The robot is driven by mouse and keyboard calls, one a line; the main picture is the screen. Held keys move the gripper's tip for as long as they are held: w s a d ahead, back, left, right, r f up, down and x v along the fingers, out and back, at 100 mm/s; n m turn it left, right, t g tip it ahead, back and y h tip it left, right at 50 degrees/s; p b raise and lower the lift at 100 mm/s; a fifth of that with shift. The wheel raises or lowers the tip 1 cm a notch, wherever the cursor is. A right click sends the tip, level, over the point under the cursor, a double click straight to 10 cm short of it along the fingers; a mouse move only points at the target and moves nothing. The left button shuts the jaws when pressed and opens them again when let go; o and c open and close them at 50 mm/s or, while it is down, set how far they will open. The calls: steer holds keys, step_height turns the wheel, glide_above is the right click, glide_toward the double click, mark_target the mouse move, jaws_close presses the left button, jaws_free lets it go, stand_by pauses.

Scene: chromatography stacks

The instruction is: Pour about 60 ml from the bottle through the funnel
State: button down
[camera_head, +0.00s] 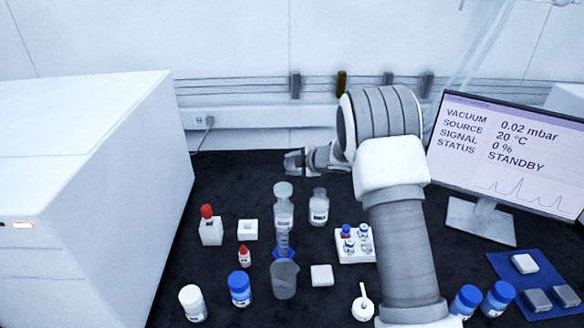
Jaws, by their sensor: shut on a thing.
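A clear bottle (319,209) with a pale label appears upright on the dark bench, just right of the funnel. My gripper (291,162) is above and behind the funnel in the picture, pointing left. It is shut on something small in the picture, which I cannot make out. The bottle shows below my wrist, apart from the fingertips. The liquid level in the cylinder is unclear.
A clear beaker (284,280) stands in front of the cylinder. A white vial rack (355,247) is to the right, with my arm beside it. Red-capped bottles, blue-lidded jars (239,288) and a monitor (508,150) surround the area. A large white instrument (90,190) fills the left.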

steer(key=shift+b, duration=0.65)
steer(key=shift+s+a+f+n+t+h+b, duration=0.15)
steer(key=shift+n+t+h+b, duration=0.3)
steer(key=shift+b, duration=1.25)
steer(key=shift+b, duration=0.75)
steer(key=shift+n+t+h+b, duration=0.25)
steer(key=shift+b, duration=1.1)
steer(key=shift+a+b, duration=0.1)
steer(key=shift+b, duration=0.9)
steer(key=shift+n+t+b, duration=0.3)
steer(key=shift+n+b, duration=0.1)
steer(key=shift+b, duration=0.6)
steer(key=shift+s+b, duration=0.15)
steer(key=shift+b, duration=0.75)
